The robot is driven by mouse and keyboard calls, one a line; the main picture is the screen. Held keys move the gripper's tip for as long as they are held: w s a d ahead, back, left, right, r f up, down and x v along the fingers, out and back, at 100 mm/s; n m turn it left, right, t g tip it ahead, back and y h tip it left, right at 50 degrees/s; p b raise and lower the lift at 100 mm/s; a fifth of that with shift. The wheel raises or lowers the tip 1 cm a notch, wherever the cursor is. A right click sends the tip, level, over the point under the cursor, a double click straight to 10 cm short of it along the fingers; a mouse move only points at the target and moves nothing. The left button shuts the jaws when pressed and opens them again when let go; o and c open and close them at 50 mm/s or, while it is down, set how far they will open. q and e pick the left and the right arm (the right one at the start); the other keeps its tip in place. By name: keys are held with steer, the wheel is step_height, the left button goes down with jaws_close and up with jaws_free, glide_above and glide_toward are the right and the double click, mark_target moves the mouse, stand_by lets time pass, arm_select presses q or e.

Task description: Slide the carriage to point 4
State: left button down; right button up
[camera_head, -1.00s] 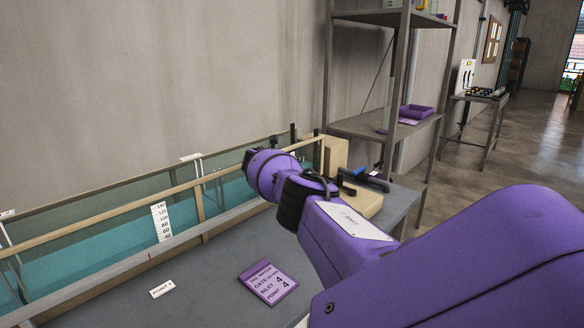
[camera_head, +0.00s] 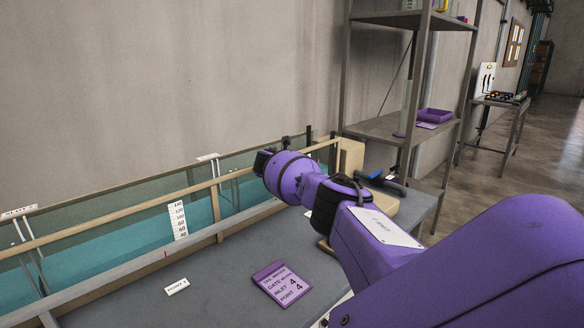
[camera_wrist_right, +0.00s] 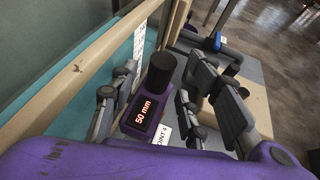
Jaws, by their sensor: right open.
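The carriage is a purple block (camera_wrist_right: 140,122) with a black knob (camera_wrist_right: 157,75) and a lit display reading 50 mm, seen in the right wrist view beside the wooden rail. A white label (camera_wrist_right: 160,136), partly cut off and ending in "OINT 4", lies right by the block. My right gripper (camera_wrist_right: 155,100) is open, with one finger on each side of the block and knob; I cannot tell whether either finger touches. In the head view my right wrist hides the carriage and gripper. A purple card (camera_head: 282,284) there reads inlet 4, point 4. My left gripper is out of view.
A glass-sided water channel (camera_head: 120,238) with a wooden rail runs along the bench's back. A white scale (camera_head: 178,220) stands on it. A point 3 label (camera_head: 176,287) lies on the bench. A blue-handled part (camera_head: 374,175) is near the bench's right end. Shelving (camera_head: 385,128) stands behind.

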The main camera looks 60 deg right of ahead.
steer(key=v, duration=1)
steer(key=shift+a, duration=0.2)
stand_by(0.3)
